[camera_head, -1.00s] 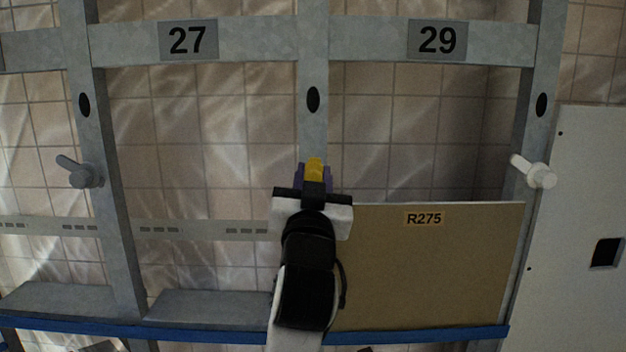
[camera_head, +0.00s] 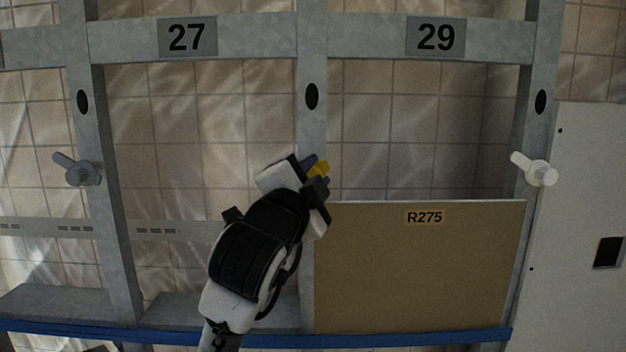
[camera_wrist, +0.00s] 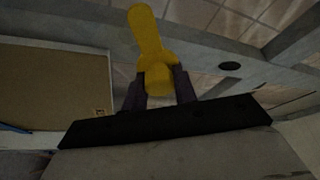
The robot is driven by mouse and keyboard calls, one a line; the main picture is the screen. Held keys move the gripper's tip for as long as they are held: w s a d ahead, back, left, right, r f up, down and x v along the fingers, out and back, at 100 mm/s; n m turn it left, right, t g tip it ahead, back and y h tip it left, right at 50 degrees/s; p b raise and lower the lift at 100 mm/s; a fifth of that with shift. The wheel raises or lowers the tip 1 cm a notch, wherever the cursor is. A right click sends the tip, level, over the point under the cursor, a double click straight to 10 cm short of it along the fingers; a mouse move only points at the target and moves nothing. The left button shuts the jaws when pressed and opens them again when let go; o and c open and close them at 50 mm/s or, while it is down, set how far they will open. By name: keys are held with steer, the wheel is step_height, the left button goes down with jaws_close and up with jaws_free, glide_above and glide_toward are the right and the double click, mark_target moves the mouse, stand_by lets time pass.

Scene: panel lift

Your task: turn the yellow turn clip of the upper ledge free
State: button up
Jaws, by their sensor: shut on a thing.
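The yellow turn clip (camera_head: 319,169) sits on the middle upright between bays 27 and 29, just above the left top corner of the brown panel R275 (camera_head: 420,265). My gripper (camera_head: 315,171) is shut on the clip, reaching it from the lower left with the wrist tilted. In the wrist view the yellow clip (camera_wrist: 157,72) stands between the two dark fingers (camera_wrist: 159,90), its long lobe pointing up past them. The clip's base on the upright is mostly hidden by my gripper in the head view.
A grey turn clip (camera_head: 78,170) is on the left upright and a white one (camera_head: 534,170) on the right upright. A blue ledge edge (camera_head: 420,337) runs below the panel. A white board (camera_head: 590,190) stands at the right. Bay 27 is open, with tiled wall behind.

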steer(key=m+g, duration=0.2)
steer(key=m, duration=0.4)
steer(key=shift+m, duration=0.3)
steer(key=m+g, duration=0.1)
steer(key=m, duration=0.1)
steer(key=m+g+y, duration=0.1)
steer(key=m, duration=0.1)
steer(key=shift+f+m+y, duration=0.15)
steer(key=shift+m+y, duration=0.15)
steer(key=o, duration=1)
steer(key=shift+d, duration=0.1)
steer(key=shift+c, duration=0.2)
steer(key=b+v, duration=0.4)
steer(key=v, duration=1)
steer(key=shift+w, duration=0.1)
